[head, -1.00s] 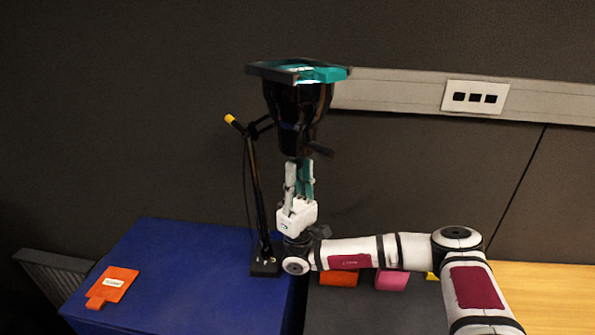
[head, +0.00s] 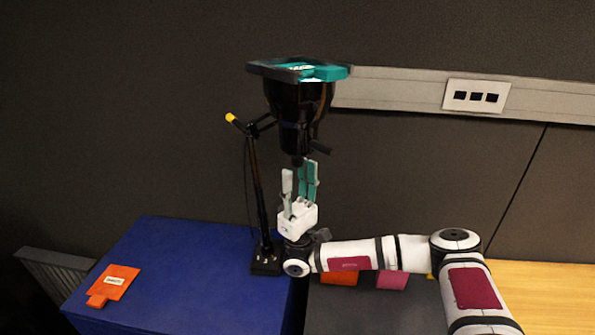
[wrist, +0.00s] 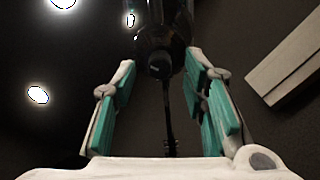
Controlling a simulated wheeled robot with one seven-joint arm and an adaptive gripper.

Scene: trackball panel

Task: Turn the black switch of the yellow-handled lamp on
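The yellow-handled lamp stands on a thin black post with a yellow-tipped handle (head: 231,118). Its glossy black head (head: 299,105) faces upward with a dark and teal rim; a pale bright patch shows there in both head frames. A small round black switch (head: 297,161) sits at the underside of the head; it also shows in the wrist view (wrist: 158,65). My gripper (head: 299,176) points up just below the switch, fingers apart and nothing between them. In the wrist view, the switch appears between and beyond the teal-padded fingers (wrist: 161,78), apparently untouched.
A blue box top (head: 180,275) with an orange tag (head: 114,282) lies at left. Orange and pink pieces (head: 391,280) lie partly behind my arm on a dark surface. A grey wall rail with a socket plate (head: 477,96) runs behind at right.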

